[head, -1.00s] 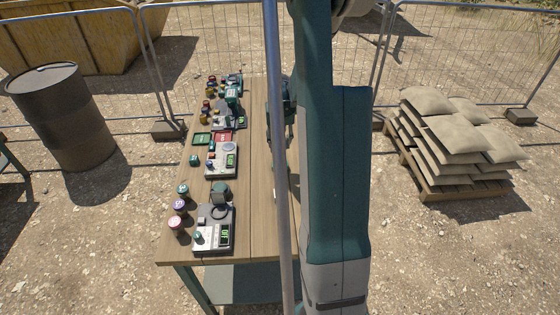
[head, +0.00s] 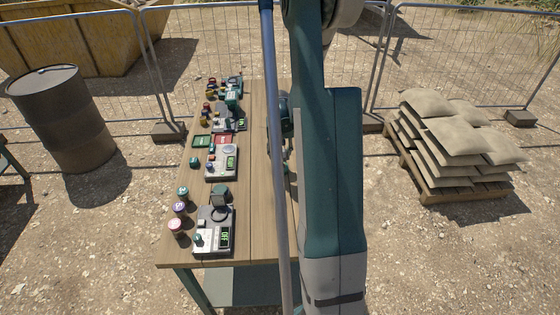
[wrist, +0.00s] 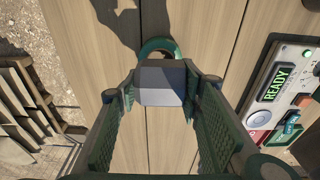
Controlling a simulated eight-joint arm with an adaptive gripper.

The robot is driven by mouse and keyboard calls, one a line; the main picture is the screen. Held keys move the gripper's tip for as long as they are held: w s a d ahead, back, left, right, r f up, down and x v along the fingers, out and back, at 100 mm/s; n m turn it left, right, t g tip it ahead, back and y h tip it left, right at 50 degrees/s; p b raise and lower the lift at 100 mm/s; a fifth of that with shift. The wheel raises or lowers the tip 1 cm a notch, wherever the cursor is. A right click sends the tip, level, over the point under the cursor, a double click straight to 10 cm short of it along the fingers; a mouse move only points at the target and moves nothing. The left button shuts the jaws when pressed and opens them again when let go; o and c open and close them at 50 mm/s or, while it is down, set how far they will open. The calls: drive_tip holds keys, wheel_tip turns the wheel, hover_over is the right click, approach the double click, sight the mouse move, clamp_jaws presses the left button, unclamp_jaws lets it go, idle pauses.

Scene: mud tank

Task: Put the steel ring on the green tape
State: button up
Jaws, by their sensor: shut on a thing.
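My gripper (wrist: 162,88) points down over the wooden table in the wrist view, its two green ribbed fingers closed on a smooth grey piece (wrist: 162,84). The piece looks like the steel ring seen from its side; I cannot see its hole. The green tape (wrist: 158,46), a round green band, shows just beyond the grey piece and is partly covered by it. I cannot tell whether the two touch. In the head view my arm hides the held piece and the tape, and only part of the gripper shows beside the pole.
A device reading READY (wrist: 278,85) stands right of my gripper in the wrist view. In the head view, several devices, including a scale (head: 214,232), and small jars (head: 180,209) line the table's left side. The strip right of them is bare wood (head: 255,200).

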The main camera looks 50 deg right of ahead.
sight(280, 160)
drive_tip(key=shift+f, duration=1.7)
drive_tip(key=shift+f, duration=0.15)
drive_tip(key=o, duration=1.1)
drive_tip(key=shift+c, duration=0.2)
drive_tip(key=shift+s+a+r, duration=0.15)
drive_tip(key=shift+a+r, duration=0.05)
drive_tip(key=shift+r, duration=1.85)
drive_tip(key=shift+s+a+r, duration=0.15)
drive_tip(key=shift+r, duration=1.85)
drive_tip(key=shift+s+a+r, duration=0.15)
drive_tip(key=shift+a+r, duration=0.05)
drive_tip(key=shift+r, duration=1.85)
drive_tip(key=shift+a, duration=0.1)
